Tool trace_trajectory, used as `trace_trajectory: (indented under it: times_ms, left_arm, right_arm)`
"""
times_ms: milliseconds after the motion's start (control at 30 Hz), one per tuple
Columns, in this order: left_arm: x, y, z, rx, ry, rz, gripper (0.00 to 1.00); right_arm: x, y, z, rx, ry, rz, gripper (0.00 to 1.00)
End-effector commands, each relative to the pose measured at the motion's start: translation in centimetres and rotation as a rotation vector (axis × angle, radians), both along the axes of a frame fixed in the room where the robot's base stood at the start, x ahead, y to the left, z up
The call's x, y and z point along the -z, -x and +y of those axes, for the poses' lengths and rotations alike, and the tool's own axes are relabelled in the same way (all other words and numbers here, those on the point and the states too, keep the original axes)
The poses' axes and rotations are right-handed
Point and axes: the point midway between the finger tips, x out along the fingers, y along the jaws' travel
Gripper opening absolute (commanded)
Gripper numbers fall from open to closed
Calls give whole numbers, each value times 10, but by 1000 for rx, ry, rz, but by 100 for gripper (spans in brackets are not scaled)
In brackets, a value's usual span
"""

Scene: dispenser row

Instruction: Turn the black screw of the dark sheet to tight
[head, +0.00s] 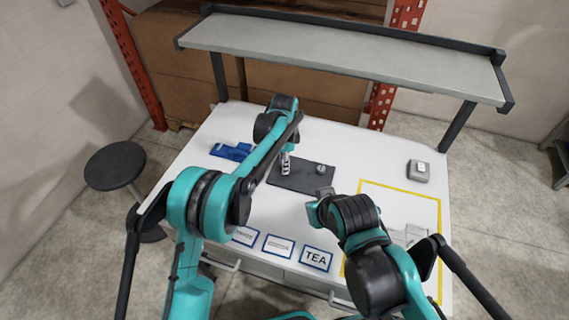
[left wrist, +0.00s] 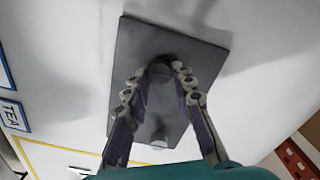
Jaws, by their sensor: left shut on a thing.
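The dark sheet (head: 300,182) lies flat on the white table; it also fills the middle of the left wrist view (left wrist: 135,45). My left gripper (head: 285,170) points down over the left part of the sheet. In the left wrist view its two fingers are closed on either side of the black screw (left wrist: 160,70), with the screw's round head between the tips. The head view hides this screw behind the gripper. A second, greyer knob (head: 320,169) stands on the sheet to the right. My right gripper (head: 321,203) is near the sheet's right front corner, its fingers not clear.
A blue object (head: 231,151) lies left of the sheet. A grey box (head: 419,171) stands at the right, behind a yellow-outlined area (head: 400,205). Labels, one reading TEA (head: 316,258), line the front edge. A raised shelf (head: 340,52) spans the back.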

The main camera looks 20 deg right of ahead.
Motion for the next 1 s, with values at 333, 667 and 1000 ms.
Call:
trace_trajectory:
  times_ms: [333, 667, 1000]
  left_arm:
    - [-2, -2, 2, 63, -1, -5, 0]
    - [-2, -3, 2, 64, -2, -5, 0]
    - [-1, -1, 1, 65, -1, -3, 46]
  right_arm:
    - [0, 0, 0, 0, 0, 0, 0]
    - [0, 0, 0, 0, 0, 0, 0]
    - [0, 0, 0, 0, 0, 0, 0]
